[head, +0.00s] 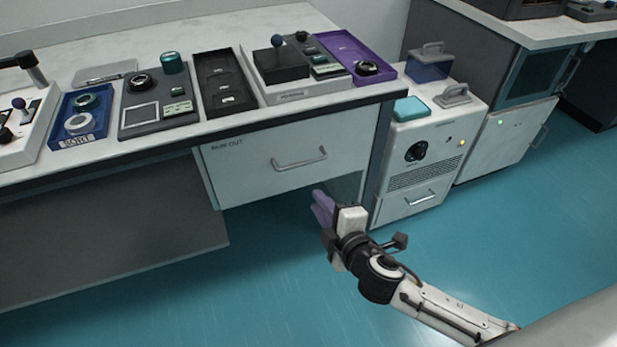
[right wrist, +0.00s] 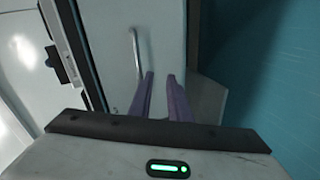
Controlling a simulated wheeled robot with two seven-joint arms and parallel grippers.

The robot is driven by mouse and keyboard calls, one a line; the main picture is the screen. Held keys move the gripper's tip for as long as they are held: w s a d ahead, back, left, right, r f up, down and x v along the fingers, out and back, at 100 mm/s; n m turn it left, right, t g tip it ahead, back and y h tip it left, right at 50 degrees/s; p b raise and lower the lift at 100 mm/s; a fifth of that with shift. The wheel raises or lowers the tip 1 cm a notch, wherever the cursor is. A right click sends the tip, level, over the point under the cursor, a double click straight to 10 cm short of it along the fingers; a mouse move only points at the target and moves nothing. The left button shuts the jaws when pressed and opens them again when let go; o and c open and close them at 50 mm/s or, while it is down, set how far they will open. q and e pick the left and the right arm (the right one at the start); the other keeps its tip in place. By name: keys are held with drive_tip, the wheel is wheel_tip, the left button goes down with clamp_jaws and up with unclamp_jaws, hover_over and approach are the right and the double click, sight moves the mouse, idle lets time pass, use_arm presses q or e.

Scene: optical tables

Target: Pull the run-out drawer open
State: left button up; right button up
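The run-out drawer (head: 250,169) has a pale front labelled "RUN-OUT" under the table's front edge and looks closed. Its grey bar handle (head: 299,160) is in the middle of the front. My right gripper (head: 322,206) is below and to the right of the handle in the head view, apart from it. In the right wrist view the handle (right wrist: 137,55) stands ahead, slightly left of the purple fingers (right wrist: 162,97). A gap shows between the fingers, with nothing held. My left gripper is not in view.
The tabletop (head: 140,150) above holds several trays and devices, including a blue tray (head: 103,98) labelled "SORT" and a purple tray (head: 338,47). A white cabinet (head: 405,205) with a knob stands right of the drawer. The teal floor (head: 270,270) in front is clear.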

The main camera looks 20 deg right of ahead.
sight(306, 164)
drive_tip(key=w, duration=0.4)
drive_tip(key=w+n+t+b, duration=0.1)
drive_tip(key=w, duration=0.3)
drive_tip(key=w+n+b, duration=0.1)
drive_tip(key=w, duration=0.4)
drive_tip(key=shift+w+d+r, duration=0.1)
drive_tip(key=shift+d+r, duration=0.2)
drive_tip(key=shift+d, duration=0.05)
clamp_jaws()
